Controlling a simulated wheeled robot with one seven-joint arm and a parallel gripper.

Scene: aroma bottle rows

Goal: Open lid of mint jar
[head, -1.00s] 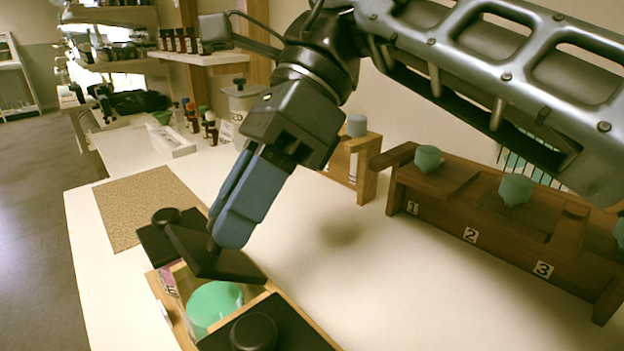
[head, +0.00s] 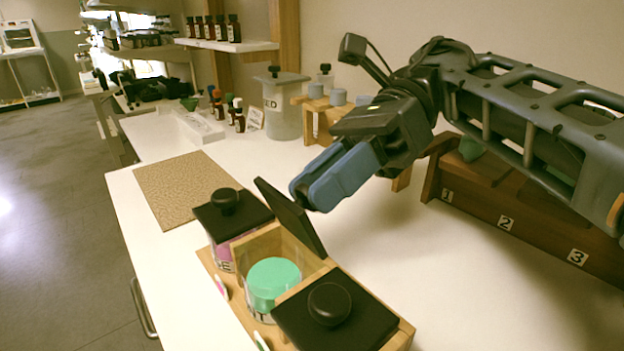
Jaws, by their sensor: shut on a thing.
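The mint jar (head: 270,286) stands in the middle bay of a wooden rack near the table's front edge, with its green content visible through the open top. Its square black lid (head: 285,212) stands tilted steeply up above the right side of the jar. My gripper (head: 306,196) has its blue fingers shut at the right face of this lid. The lid's knob is hidden between the fingertips.
Jars with black knobbed lids stand on both sides, the left one (head: 233,213) and the near one (head: 330,307). A cork mat (head: 187,188) lies behind left. A wooden stand numbered 1, 2, 3 (head: 520,215) is at right. White tabletop between is clear.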

